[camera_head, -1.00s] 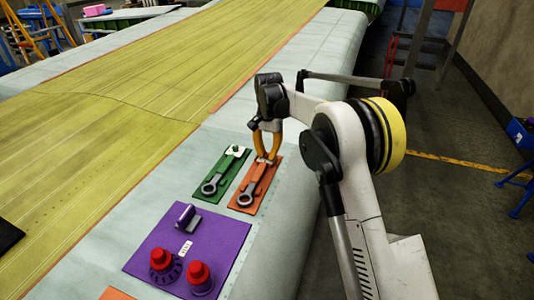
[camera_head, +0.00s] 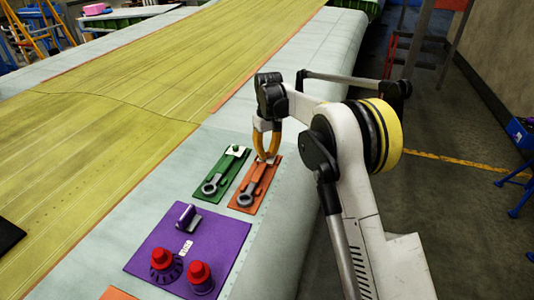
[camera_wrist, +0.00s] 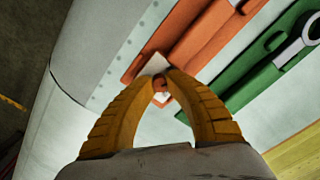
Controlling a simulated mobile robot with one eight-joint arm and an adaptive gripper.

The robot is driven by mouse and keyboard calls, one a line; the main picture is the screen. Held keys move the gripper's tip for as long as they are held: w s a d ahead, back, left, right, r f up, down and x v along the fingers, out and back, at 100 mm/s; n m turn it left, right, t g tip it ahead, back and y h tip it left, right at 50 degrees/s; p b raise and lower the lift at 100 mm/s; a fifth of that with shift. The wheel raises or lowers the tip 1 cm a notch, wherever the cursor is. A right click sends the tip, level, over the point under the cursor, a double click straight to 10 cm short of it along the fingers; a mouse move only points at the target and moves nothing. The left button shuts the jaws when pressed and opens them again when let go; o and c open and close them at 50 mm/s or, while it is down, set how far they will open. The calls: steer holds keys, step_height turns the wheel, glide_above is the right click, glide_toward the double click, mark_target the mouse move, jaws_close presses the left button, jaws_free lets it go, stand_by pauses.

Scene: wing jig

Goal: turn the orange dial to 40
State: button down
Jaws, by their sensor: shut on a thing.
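An orange plate (camera_head: 247,197) lies on the pale surface, with a grey ring-ended tool shape (camera_head: 246,197) along it. My gripper (camera_head: 266,156) is over the far end of this plate, its yellow fingers pointing down. In the wrist view my gripper (camera_wrist: 161,76) has its fingertips drawn together on a small orange piece (camera_wrist: 160,86), with a white patch (camera_wrist: 155,64) beside it. The fingers hide most of that piece. I cannot read any scale or the number 40.
A green plate (camera_head: 213,172) with a similar ring-ended shape lies just left. The large yellow-green wing panel (camera_head: 120,125) spans the left.

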mark_target(268, 153)
steer(key=n, duration=0.6)
stand_by(0.6)
steer(key=c, duration=1.6)
jaws_free()
steer(key=shift+r, duration=0.1)
step_height(268, 153, up, 12)
steer(key=shift+w, duration=0.15)
steer(key=shift+d, duration=0.1)
